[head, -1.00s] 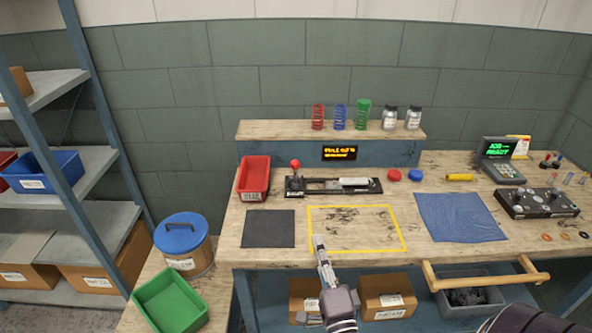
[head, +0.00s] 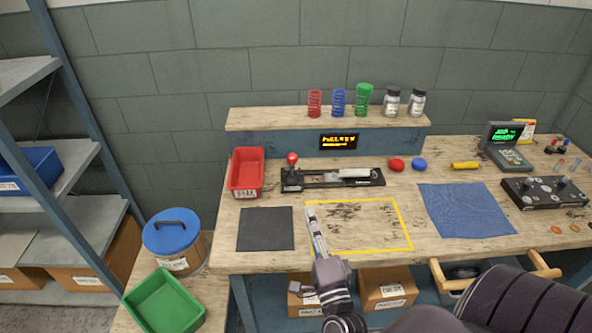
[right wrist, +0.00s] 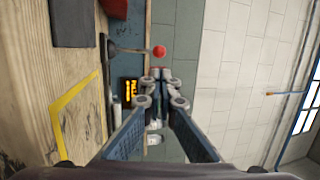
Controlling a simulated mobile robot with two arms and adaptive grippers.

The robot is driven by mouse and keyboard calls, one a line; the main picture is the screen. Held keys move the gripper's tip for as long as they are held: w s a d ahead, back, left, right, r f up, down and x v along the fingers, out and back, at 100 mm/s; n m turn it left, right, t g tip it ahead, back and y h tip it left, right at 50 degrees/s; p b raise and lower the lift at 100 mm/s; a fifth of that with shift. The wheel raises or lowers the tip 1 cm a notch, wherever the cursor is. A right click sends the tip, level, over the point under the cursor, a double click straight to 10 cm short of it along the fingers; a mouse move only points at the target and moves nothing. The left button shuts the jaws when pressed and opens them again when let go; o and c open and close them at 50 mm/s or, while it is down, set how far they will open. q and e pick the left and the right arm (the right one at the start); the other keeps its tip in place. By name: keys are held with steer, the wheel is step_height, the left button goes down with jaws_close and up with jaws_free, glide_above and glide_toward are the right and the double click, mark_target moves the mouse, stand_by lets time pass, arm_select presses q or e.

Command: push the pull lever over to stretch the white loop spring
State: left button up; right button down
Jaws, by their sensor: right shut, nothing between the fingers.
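The pull lever, with a red ball knob (head: 292,158), stands upright at the left end of the black coiler fixture (head: 318,181). The knob also shows in the right wrist view (right wrist: 159,51), just beyond the fingertips. A white part, seemingly the loop spring (head: 355,173), lies along the fixture's right half; its coils are too small to make out. My right gripper (head: 310,208) is shut and empty, over the left side of the yellow-outlined area, nearer to me than the lever and apart from it. Its closed fingers (right wrist: 163,76) fill the middle of the wrist view. My left gripper is not in view.
A red bin (head: 246,174) stands close left of the lever. A raised shelf (head: 260,118) with coloured springs and jars runs behind the fixture. A dark mat (head: 265,229) and blue cloth (head: 465,210) lie in front. The yellow-outlined area (head: 365,247) holds no objects.

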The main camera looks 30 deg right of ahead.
steer(key=p, duration=0.4)
glide_toward(295, 159)
steer(key=x, duration=0.5)
steer(key=shift+w+a+f, duration=0.1)
steer(key=shift+w+f, duration=0.1)
steer(key=shift+f, duration=0.15)
steer(key=shift+w+d, duration=0.25)
steer(key=shift+w, duration=0.45)
steer(key=shift+r, duration=0.15)
steer(key=shift+w+d+r, duration=0.4)
steer(key=shift+w+r, duration=0.15)
steer(key=shift+w, duration=0.05)
steer(key=w+d+r+g+p, duration=0.1)
steer(key=w+d+r, duration=0.1)
steer(key=w+d, duration=0.3)
steer(key=w, duration=0.4)
steer(key=shift+w+d+r+g+y, duration=0.2)
steer(key=shift+d+g+y, duration=0.1)
steer(key=shift+d, duration=0.1)
